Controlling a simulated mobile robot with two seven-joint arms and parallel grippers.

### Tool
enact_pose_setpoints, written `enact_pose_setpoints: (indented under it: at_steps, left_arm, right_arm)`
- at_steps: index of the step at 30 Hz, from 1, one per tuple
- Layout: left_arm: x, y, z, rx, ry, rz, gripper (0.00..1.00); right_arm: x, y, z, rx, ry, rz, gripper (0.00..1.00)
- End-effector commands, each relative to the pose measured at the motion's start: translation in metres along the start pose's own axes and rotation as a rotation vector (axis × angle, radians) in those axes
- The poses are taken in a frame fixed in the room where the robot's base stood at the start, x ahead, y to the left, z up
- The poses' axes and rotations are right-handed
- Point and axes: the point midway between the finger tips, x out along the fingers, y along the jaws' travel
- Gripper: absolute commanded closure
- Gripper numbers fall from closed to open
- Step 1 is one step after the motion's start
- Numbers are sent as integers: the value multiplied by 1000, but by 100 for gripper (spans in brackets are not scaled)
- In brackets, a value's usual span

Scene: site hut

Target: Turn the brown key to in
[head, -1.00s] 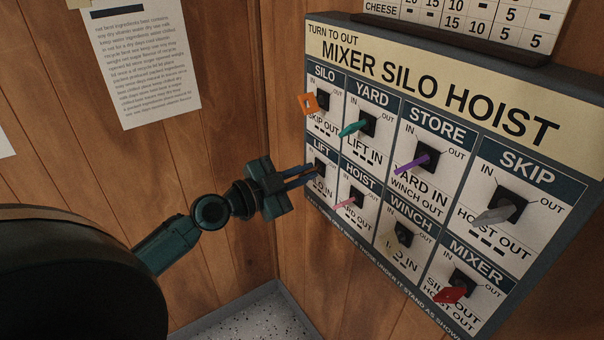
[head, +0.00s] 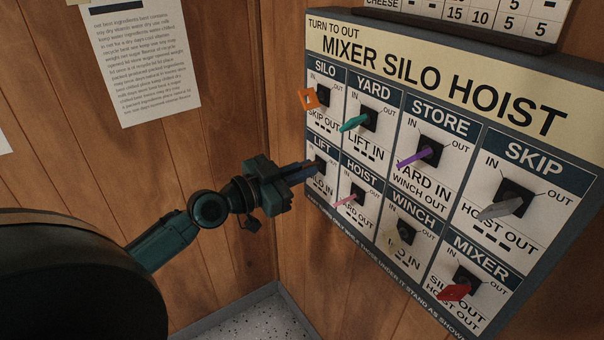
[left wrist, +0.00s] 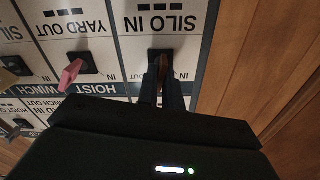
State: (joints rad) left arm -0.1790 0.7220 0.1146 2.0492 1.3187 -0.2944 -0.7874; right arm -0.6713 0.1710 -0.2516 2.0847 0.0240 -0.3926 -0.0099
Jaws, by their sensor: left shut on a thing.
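The mixer silo hoist board (head: 440,75) hangs on the wood wall at the right, with several coloured keys in black switches. My left gripper (head: 308,168) is at the LIFT switch (head: 320,164), lower left of the board. It is shut on the brown key, which its fingers hide in the head view. In the left wrist view the brown key (left wrist: 164,68) shows as a thin edge between the fingertips, in front of its black switch. Whether it points to IN or OUT I cannot tell. My right gripper is not in view.
The pink key (head: 346,201) at HOIST sits close to the right of my gripper. The orange key (head: 308,98) at SILO is just above, and the teal key (head: 354,122) at YARD is above right. Open space lies left of the board.

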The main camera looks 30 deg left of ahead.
Motion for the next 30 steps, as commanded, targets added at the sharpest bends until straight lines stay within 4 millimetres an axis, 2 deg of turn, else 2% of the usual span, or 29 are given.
enact_pose_setpoints:
  at_steps: [18, 30]
  left_arm:
    - [0, -2, 0, -584, 0, 0, 100]
    - [0, -4, 1, -862, 0, 0, 100]
  right_arm:
    - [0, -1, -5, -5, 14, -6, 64]
    - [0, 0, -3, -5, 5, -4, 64]
